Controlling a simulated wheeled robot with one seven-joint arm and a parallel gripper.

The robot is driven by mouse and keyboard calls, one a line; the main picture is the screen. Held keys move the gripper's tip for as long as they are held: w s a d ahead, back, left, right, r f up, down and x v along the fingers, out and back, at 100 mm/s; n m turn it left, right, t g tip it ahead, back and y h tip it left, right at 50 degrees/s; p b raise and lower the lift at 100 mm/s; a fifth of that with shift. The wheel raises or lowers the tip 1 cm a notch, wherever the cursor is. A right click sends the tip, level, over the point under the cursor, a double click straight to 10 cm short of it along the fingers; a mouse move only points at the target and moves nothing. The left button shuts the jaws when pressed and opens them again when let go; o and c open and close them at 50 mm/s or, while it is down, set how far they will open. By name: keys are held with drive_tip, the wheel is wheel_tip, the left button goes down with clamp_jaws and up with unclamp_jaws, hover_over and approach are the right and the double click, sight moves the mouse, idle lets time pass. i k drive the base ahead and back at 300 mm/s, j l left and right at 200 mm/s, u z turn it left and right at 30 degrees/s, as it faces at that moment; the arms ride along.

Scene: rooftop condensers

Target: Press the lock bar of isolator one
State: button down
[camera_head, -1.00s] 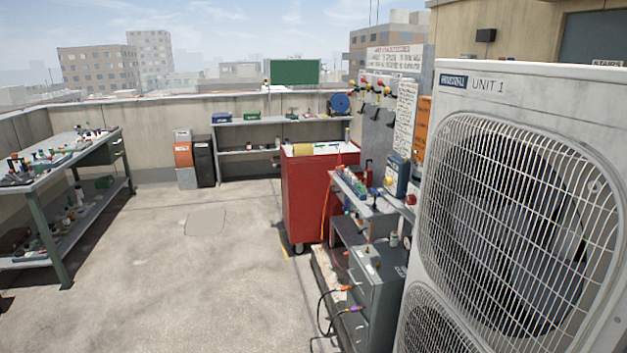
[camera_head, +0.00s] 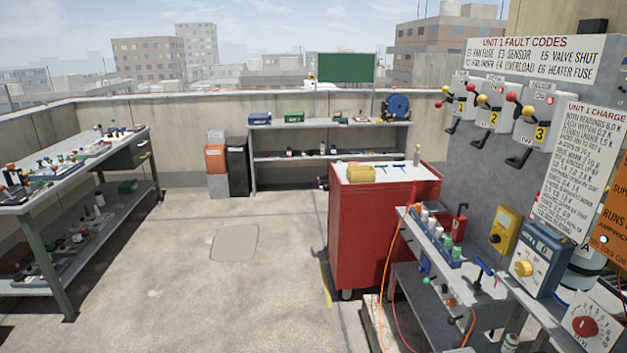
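Whether the lock bar of isolator one is pressed is too small to tell. My gripper is not in view.
A red tool cabinet (camera_head: 370,235) stands on the floor before the panel. A grey bench (camera_head: 490,300) with meters, bottles and hoses lies below the isolators. A workbench (camera_head: 70,165) stands at the left and a shelf (camera_head: 330,124) at the back. The middle floor is clear.

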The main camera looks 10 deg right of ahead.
sight(445, 89)
drive_tip(key=i+z, duration=0.1)
drive_tip(key=i, duration=0.8)
drive_tip(key=i+j, duration=0.2)
drive_tip(key=i, duration=0.7)
drive_tip(key=i+j+z, duration=0.1)
drive_tip(key=i+z, duration=0.35)
drive_tip(key=i+j+z, duration=0.2)
drive_tip(key=i+z, duration=0.2)
drive_tip(key=i+j+z, duration=0.25)
drive_tip(key=z, duration=0.2)
drive_tip(key=i+j+z, duration=0.5)
drive_tip(key=j+z, duration=0.35)
drive_tip(key=j, duration=0.1)
